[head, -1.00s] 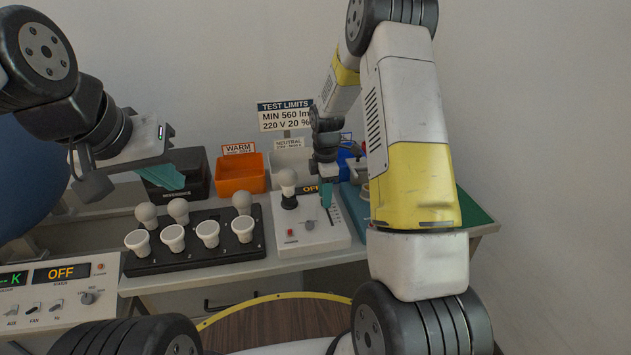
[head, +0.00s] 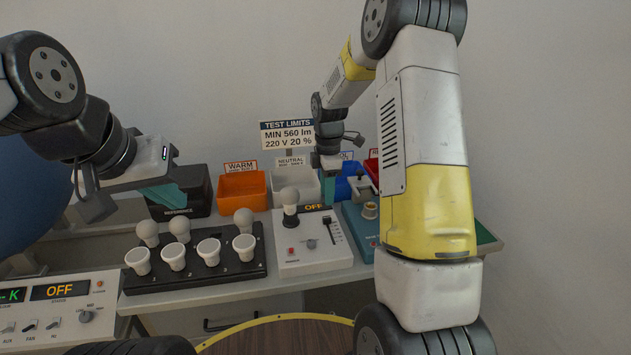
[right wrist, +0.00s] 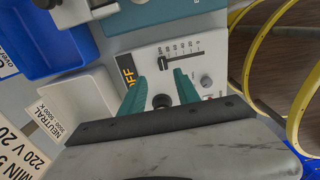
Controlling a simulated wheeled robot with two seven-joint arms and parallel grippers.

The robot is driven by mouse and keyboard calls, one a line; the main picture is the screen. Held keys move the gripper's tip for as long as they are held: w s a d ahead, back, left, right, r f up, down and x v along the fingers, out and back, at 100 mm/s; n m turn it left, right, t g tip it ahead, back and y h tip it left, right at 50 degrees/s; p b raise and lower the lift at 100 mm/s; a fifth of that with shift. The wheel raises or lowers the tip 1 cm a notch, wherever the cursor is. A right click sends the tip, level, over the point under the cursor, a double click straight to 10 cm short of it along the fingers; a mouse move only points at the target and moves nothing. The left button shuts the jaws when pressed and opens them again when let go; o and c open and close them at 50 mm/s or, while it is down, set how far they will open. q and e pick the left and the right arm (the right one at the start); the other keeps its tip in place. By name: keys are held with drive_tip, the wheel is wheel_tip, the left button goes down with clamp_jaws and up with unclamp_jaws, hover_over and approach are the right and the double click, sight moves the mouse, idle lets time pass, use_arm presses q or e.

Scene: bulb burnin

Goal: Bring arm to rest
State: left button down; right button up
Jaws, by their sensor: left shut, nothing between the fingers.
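My left gripper (head: 172,197) hangs at the left in the head view. Its teal fingers are shut, in front of the black reference bin (head: 200,198). My right gripper (head: 327,188) is above the back of the white dimmer box (head: 312,262) in the head view. In the right wrist view its two teal fingers (right wrist: 162,88) are spread with nothing held between them. Below them show the box's slider, knob and OFF display. A white bulb (head: 290,195) stands upright in the box's black socket; in the wrist view the gripper body hides it.
A black rack (head: 200,277) holds several white bulbs and cups. Orange (head: 242,187), white (head: 282,180) and blue (head: 341,186) bins stand behind. A teal device (head: 360,232) is right of the dimmer box. A control panel (head: 66,312) is at front left.

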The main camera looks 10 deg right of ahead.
drive_tip(key=s+r+m+t, duration=0.2)
drive_tip(key=s+r+m, duration=0.25)
drive_tip(key=r, duration=0.45)
drive_tip(key=s+r+m+t, duration=0.1)
drive_tip(key=s+r+m, duration=0.3)
drive_tip(key=s, duration=0.3)
drive_tip(key=s+a+r+m+t+y, duration=0.1)
drive_tip(key=s+r+m, duration=0.3)
drive_tip(key=s, duration=0.4)
drive_tip(key=s+a+r+m+t+y, duration=0.1)
drive_tip(key=s+r+m, duration=0.3)
drive_tip(key=s, duration=0.4)
drive_tip(key=shift+m+t, duration=0.6)
drive_tip(key=shift+m, duration=0.05)
